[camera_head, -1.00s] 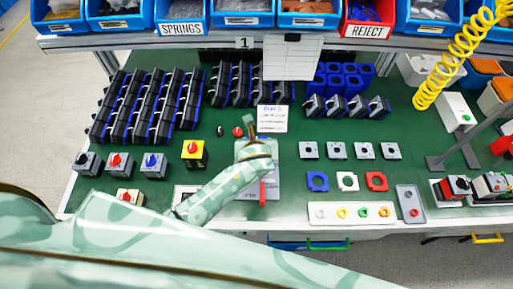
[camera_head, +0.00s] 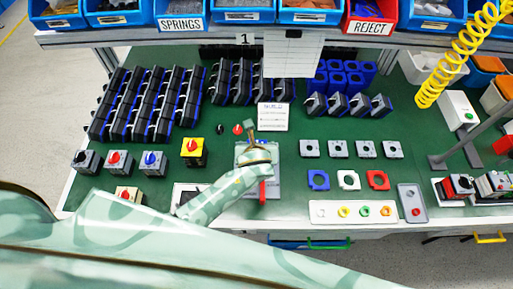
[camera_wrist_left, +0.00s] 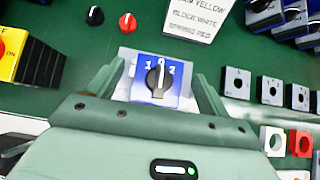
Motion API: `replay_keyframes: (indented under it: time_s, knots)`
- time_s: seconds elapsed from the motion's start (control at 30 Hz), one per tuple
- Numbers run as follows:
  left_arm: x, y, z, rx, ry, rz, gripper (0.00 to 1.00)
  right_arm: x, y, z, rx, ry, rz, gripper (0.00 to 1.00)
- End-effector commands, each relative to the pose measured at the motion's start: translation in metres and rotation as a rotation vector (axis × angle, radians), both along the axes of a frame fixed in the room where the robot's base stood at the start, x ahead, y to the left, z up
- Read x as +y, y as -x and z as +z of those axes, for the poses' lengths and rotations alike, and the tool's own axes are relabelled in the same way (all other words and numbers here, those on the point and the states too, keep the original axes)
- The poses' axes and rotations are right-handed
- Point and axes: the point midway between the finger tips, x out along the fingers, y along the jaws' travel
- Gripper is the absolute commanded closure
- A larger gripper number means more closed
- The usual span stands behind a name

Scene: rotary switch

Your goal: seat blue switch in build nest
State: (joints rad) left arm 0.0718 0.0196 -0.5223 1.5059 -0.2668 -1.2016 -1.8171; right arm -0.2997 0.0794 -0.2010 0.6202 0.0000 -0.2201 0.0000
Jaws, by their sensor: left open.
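The blue switch (camera_wrist_left: 159,80) has a blue face marked 1, 0 and 2 and a black knob. It sits on the grey plate of the build nest (camera_wrist_left: 127,54), between the fingers of my left gripper (camera_wrist_left: 160,88), in the left wrist view. The fingers are open, one on each side of the switch, with gaps visible. In the head view my left gripper (camera_head: 254,148) is over the nest plate (camera_head: 272,186) and mostly covers the switch. How deep the switch sits is hidden. My right gripper is not in view.
A black knob (camera_wrist_left: 95,16) and a red knob (camera_wrist_left: 128,22) lie behind the nest, beside a printed card (camera_head: 273,117). A yellow switch box (camera_head: 194,151) stands to the left. Grey square plates (camera_head: 338,149) and coloured frames (camera_head: 348,180) lie to the right.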

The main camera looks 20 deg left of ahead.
Motion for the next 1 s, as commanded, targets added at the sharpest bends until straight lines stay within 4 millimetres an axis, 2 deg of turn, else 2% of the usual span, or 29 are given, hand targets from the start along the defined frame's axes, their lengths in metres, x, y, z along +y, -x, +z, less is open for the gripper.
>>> replay_keyframes:
  time_s: [0.23, 0.47, 0.63, 1.0]
  knots:
    - [-0.011, 0.038, 0.045, -0.003, 0.002, 0.000, 0.21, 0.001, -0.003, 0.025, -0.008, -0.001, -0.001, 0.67]
    - [-0.020, 0.067, 0.073, -0.002, 0.002, 0.000, 0.21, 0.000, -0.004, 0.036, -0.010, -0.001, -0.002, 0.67]
    - [-0.021, 0.075, 0.080, -0.001, 0.001, 0.001, 0.21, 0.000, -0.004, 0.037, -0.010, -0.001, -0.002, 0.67]
    - [-0.021, 0.075, 0.080, -0.001, 0.001, 0.001, 0.21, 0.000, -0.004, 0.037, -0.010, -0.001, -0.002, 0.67]
